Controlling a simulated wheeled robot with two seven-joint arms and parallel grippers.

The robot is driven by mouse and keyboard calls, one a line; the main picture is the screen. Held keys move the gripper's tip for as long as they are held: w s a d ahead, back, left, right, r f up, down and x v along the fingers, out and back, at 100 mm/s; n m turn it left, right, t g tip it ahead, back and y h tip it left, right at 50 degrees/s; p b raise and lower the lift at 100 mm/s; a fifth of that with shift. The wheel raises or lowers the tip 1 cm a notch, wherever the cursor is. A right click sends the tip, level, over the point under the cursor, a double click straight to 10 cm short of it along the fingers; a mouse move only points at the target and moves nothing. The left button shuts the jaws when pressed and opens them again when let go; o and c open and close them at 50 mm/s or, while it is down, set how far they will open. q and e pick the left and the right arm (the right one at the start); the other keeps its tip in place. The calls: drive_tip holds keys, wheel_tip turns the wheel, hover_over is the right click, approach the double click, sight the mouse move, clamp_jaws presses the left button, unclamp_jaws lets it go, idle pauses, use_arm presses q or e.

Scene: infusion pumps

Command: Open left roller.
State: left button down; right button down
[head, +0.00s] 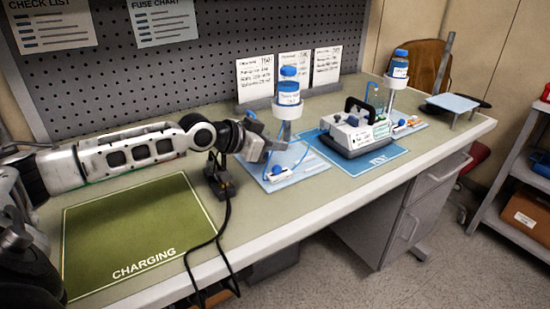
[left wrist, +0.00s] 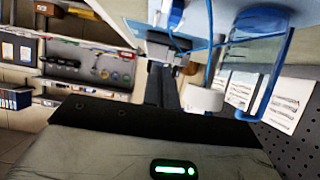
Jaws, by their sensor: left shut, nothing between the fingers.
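The left roller (head: 279,171) is a small white clamp with blue on it, lying on the light blue base plate (head: 296,180) of the left stand. A blue-capped bottle (head: 289,90) sits upright in a white ring on that stand, with a blue tube running down. My left gripper (head: 275,147) hangs just above and behind the roller, close to the stand post, shut and empty. In the left wrist view the gripper (left wrist: 165,86) appears dark, and a blue and white part, apparently the roller (left wrist: 172,14), is at the top. My right gripper is out of view.
A pump with a black handle (head: 355,131) stands on a blue mat (head: 390,157). A second bottle stand (head: 392,94) is farther right. A black device with a cable (head: 219,179) sits below my left forearm. The green charging mat (head: 135,230) is bare.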

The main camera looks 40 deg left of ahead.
sight(275, 167)
use_arm(q)
drive_tip(key=x, duration=0.3)
drive_tip(key=shift+r, duration=0.1)
drive_tip(key=shift+s+a+f+p, duration=0.15)
drive_tip(key=shift+s+a+f, duration=0.05)
drive_tip(key=shift+s+f, duration=0.35)
drive_tip(key=shift+s+a+f+p, duration=0.15)
drive_tip(key=shift+s+a+f, duration=0.05)
drive_tip(key=shift+s+f, duration=0.35)
drive_tip(key=shift+s+a+f, duration=0.15)
drive_tip(key=shift+s+f, duration=0.1)
drive_tip(key=shift+f, duration=0.2)
